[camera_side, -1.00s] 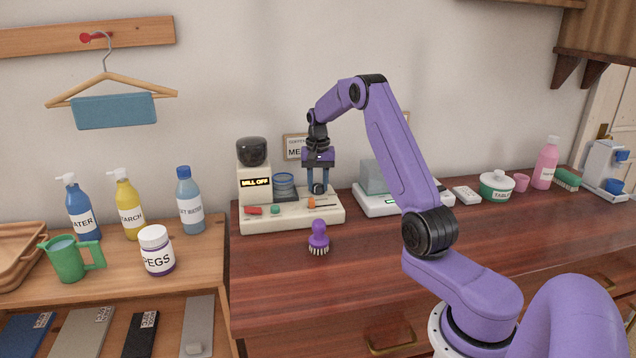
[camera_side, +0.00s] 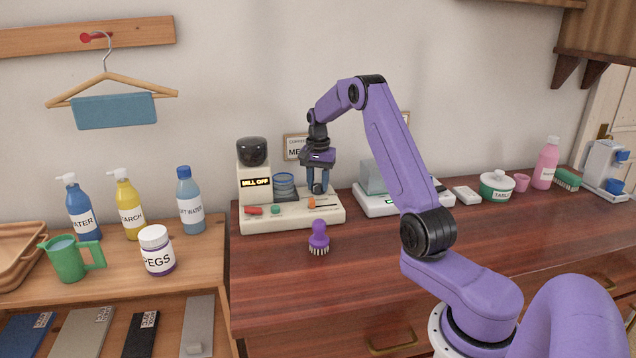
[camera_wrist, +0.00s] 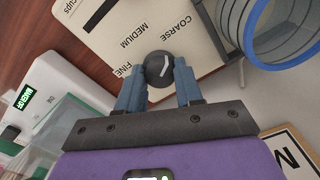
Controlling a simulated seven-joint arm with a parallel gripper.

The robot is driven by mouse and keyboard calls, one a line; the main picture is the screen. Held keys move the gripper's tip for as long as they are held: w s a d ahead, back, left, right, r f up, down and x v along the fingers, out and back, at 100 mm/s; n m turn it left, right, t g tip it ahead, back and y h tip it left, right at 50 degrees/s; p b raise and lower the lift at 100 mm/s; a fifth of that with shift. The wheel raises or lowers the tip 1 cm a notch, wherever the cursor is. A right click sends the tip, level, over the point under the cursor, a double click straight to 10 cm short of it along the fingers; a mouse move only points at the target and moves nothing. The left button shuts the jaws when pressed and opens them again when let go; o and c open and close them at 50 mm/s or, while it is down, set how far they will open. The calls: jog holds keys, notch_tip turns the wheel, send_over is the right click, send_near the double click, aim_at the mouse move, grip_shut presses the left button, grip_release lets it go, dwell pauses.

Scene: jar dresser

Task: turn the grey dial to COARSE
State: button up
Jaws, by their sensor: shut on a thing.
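The grey dial (camera_wrist: 158,77) sits on the cream mill (camera_side: 292,217). In the wrist view it is a dark round knob with a pale mark that slants up and to the right, roughly toward the printed COARSE word (camera_wrist: 175,35). The MEDIUM (camera_wrist: 138,28) and FINE (camera_wrist: 122,70) words are to its upper left and left. My gripper (camera_wrist: 160,82) is shut on the dial, one blue finger on each side. In the side view, my gripper (camera_side: 318,188) points down at the back right of the mill, and its fingers partly hide the dial.
A blue ringed cup (camera_side: 284,186) stands on the mill close left of my gripper; it is near in the wrist view (camera_wrist: 283,35). A white scale (camera_side: 378,203) is to the right. A purple brush (camera_side: 318,238) stands in front. The wood front is otherwise clear.

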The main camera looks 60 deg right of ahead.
aim_at(318, 185)
jog(key=o, duration=1)
jog(key=shift+o, duration=0.2)
notch_tip(318, 185, up, 18)
jog(key=shift+f, duration=0.2)
jog(key=s+a+f+n, duration=0.1)
jog(key=a+n, duration=0.8)
jog(key=a, duration=1.3)
jog(key=s+a+f+n, duration=0.3)
jog(key=s+a+n, duration=0.4)
jog(key=s+a, duration=0.45)
jog(key=s+f+n, duration=0.2)
jog(key=s+n, duration=0.1)
jog(key=s, duration=0.4)
jog(key=s+a+f+n, duration=0.1)
jog(key=s+n, duration=0.3)
jog(key=s, duration=0.4)
jog(key=s+f+n, duration=0.3)
jog(key=s+n, duration=0.1)
jog(key=s, duration=0.3)
jog(key=shift+s+a+f, duration=0.25)
jog(key=shift+s+f, duration=0.05)
jog(key=shift+f, duration=0.05)
